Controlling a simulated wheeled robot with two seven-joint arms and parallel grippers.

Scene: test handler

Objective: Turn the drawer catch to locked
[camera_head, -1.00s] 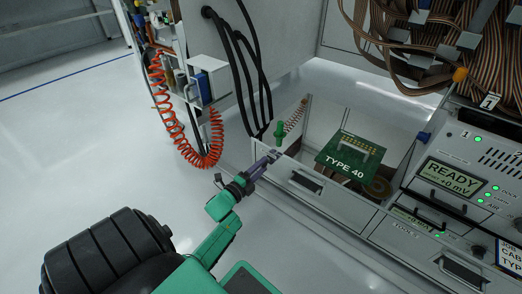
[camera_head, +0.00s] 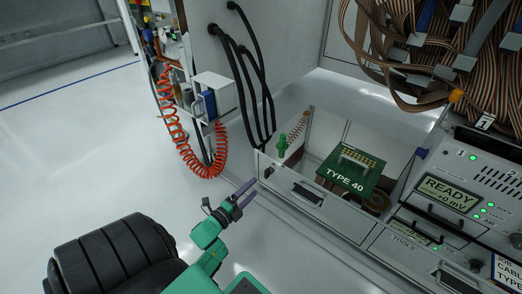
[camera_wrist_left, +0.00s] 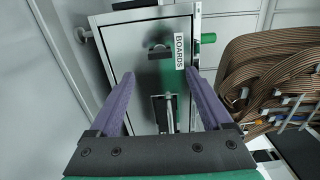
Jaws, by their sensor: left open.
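The drawer (camera_head: 284,184) has a grey front with a dark handle (camera_head: 307,193); a green TYPE 40 board (camera_head: 350,173) sits behind that front. The catch (camera_head: 268,171) is a small dark piece near the front's left end. In the left wrist view the catch (camera_wrist_left: 160,52) is a dark bar on a round base beside the BOARDS label (camera_wrist_left: 180,51). It lies crosswise in that picture; I cannot read a locked mark. My left gripper (camera_head: 250,191) is open and empty, apart from the drawer front. In the left wrist view its fingers (camera_wrist_left: 160,74) frame the front.
A green knob (camera_head: 282,145) stands above the drawer's left corner. Black cables (camera_head: 245,80) and a coiled orange hose (camera_head: 172,145) hang to the left. The tester panel (camera_head: 462,185) reading READY is at right.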

